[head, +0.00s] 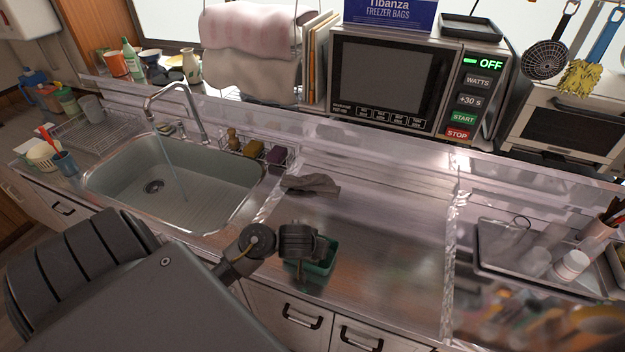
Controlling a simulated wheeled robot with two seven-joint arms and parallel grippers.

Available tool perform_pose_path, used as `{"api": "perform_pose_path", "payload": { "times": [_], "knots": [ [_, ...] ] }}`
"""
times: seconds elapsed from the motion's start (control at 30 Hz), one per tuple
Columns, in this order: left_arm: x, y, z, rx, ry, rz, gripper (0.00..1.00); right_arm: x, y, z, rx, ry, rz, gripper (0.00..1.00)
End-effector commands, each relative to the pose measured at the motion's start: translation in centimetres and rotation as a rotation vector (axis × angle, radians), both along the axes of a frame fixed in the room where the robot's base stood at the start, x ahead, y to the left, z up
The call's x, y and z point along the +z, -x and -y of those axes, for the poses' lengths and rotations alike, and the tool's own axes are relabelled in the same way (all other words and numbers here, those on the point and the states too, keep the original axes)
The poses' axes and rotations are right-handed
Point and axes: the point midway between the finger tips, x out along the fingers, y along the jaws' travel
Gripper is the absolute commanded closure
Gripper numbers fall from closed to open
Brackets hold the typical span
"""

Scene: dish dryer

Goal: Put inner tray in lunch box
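A dark green open box (328,256), which looks like the lunch box, sits near the front edge of the steel counter, right of the sink. My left gripper (301,266) reaches in from the left and is over this box, covering much of it. Its fingers point down and are small and dark, so I cannot tell whether they are apart or hold anything. I cannot make out the inner tray for certain; it may be hidden by the gripper. A shallow black tray (472,28) lies on top of the microwave. My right gripper is out of view.
The sink (180,185) with running water is to the left. A grey cloth (311,184) lies behind the box. The counter (385,235) right of the box is clear. A metal tray (510,252) with cups stands further right. The microwave (400,82) is at the back.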

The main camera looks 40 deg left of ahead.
Motion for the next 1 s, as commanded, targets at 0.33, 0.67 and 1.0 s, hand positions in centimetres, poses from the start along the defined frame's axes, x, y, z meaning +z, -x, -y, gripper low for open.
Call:
{"api": "perform_pose_path", "payload": {
  "times": [0.33,0.67,1.0],
  "knots": [
    [-0.42,-0.02,0.0,0.002,0.001,0.001,0.71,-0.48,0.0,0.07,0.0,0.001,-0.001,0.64],
    [-0.82,0.0,0.0,0.001,0.0,0.0,0.27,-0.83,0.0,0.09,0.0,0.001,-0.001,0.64],
    [-0.49,-0.02,0.0,0.001,-0.001,0.001,0.25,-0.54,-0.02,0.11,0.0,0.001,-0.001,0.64]
  ]
}}
